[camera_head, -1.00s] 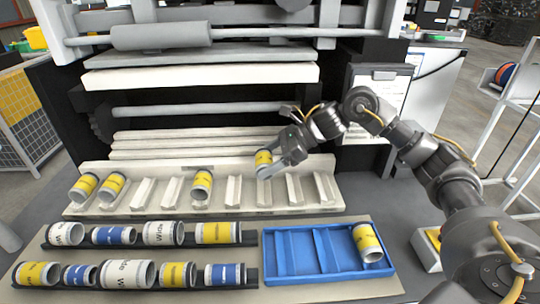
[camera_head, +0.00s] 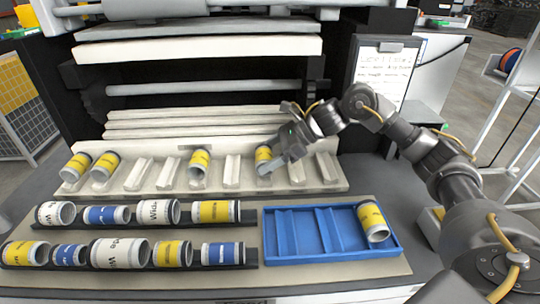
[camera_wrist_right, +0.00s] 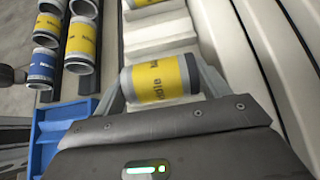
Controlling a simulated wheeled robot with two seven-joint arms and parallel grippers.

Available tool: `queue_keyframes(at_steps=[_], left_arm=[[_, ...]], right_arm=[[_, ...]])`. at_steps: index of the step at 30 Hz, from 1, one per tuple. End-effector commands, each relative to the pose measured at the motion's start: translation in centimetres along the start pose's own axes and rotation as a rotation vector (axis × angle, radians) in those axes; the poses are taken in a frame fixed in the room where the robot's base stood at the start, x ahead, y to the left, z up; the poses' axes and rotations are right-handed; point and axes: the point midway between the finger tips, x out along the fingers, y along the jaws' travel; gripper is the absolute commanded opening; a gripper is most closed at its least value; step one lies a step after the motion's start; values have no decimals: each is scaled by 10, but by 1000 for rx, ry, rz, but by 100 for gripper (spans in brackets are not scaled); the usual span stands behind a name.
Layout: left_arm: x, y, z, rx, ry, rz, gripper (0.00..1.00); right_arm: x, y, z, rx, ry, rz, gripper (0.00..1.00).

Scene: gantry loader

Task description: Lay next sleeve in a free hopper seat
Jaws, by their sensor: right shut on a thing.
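My right gripper (camera_head: 268,166) is shut on a yellow-banded grey sleeve (camera_head: 263,154) at the white hopper rack (camera_head: 330,187). In the right wrist view the sleeve (camera_wrist_right: 160,79) lies crosswise between the two fingers (camera_wrist_right: 163,90). It is low over a seat right of the rack's middle; I cannot tell whether it touches. Three yellow sleeves sit in the rack: two at the left end (camera_head: 76,167) (camera_head: 105,166) and one near the middle (camera_head: 199,169). Empty seats (camera_head: 168,175) show between them and at the right. My left gripper is out of view.
A blue tray (camera_head: 290,251) holds one yellow sleeve (camera_head: 372,221) at its right end. Two dark racks (camera_head: 248,215) at the front left hold several yellow, blue and white sleeves. The machine's white bars (camera_head: 200,51) rise behind the hopper.

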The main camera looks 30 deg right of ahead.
Motion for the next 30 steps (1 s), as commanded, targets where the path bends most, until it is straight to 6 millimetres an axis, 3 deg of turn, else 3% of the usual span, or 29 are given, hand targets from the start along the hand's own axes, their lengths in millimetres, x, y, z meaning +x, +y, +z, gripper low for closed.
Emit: queue_keyframes(at_steps=[10,11,16,30], left_arm=[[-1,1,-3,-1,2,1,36],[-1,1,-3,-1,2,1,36],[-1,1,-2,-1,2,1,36],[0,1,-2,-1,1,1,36]], right_arm=[[0,0,1,-1,-2,-1,40],[0,0,1,-1,-2,-1,76],[0,0,0,-1,-1,-1,98],[-2,-1,-1,1,1,-3,100]])
